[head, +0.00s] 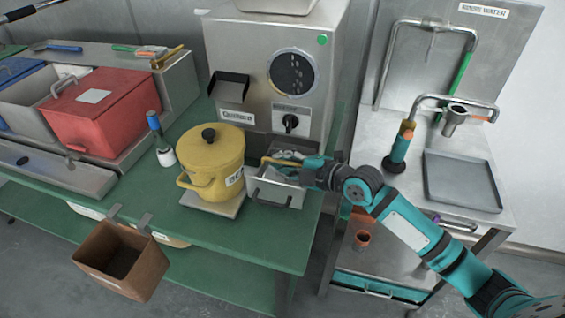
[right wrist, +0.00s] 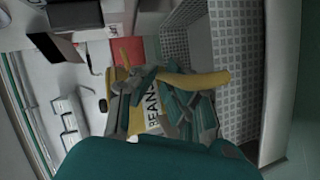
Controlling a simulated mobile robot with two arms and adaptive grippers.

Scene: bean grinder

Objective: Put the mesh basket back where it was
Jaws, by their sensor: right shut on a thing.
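The mesh basket (right wrist: 238,75) shows in the right wrist view as a grey gridded wall beside my gripper, with a yellow handle (right wrist: 195,82). My right gripper (right wrist: 168,98) is shut on this handle. In the head view my right gripper (head: 312,172) is at the yellow bar (head: 288,162), just above a small steel box (head: 275,192) in front of the bean grinder (head: 285,70). The gripper and steel walls hide most of the basket there. I cannot tell whether it rests in the box or is lifted. My left gripper is out of view.
A yellow lidded pot (head: 212,165) stands close left of the steel box on the green table (head: 240,235). A red bin (head: 100,115) is farther left. A brown bin (head: 120,262) hangs at the front edge. A steel sink counter (head: 390,185) is at the right.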

